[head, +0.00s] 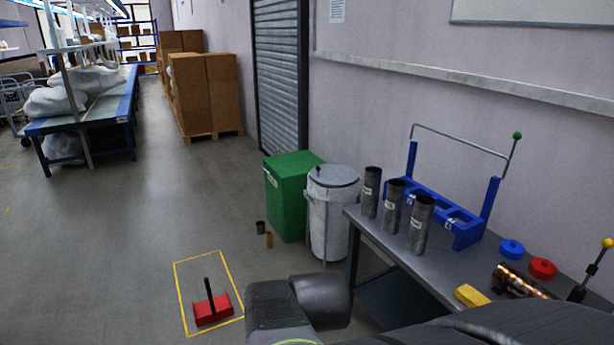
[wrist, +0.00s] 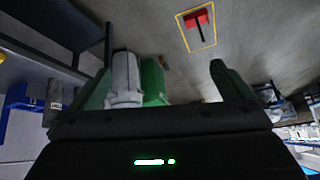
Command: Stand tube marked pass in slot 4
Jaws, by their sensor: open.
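Three grey tubes with white labels stand upright on the dark table in the head view: a far one (head: 371,194), a middle one (head: 393,208) and a near one (head: 419,228). The label writing is too small to read, so I cannot tell which is marked pass. The blue rack (head: 465,236) stands just behind them; its slot numbers are not legible. A grey labelled tube (wrist: 54,100) and part of the blue rack (wrist: 20,98) show at the wrist view's left. My gripper (wrist: 160,68) is open and empty, its fingers wide apart, away from the tubes.
A blue ring (head: 511,249), a red ring (head: 542,268), a yellow block (head: 471,296) and a copper-coloured cylinder (head: 520,281) lie on the near table. A white bin (head: 333,215) and green bin (head: 290,200) stand beyond it. A red object (head: 212,309) sits in a yellow floor outline.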

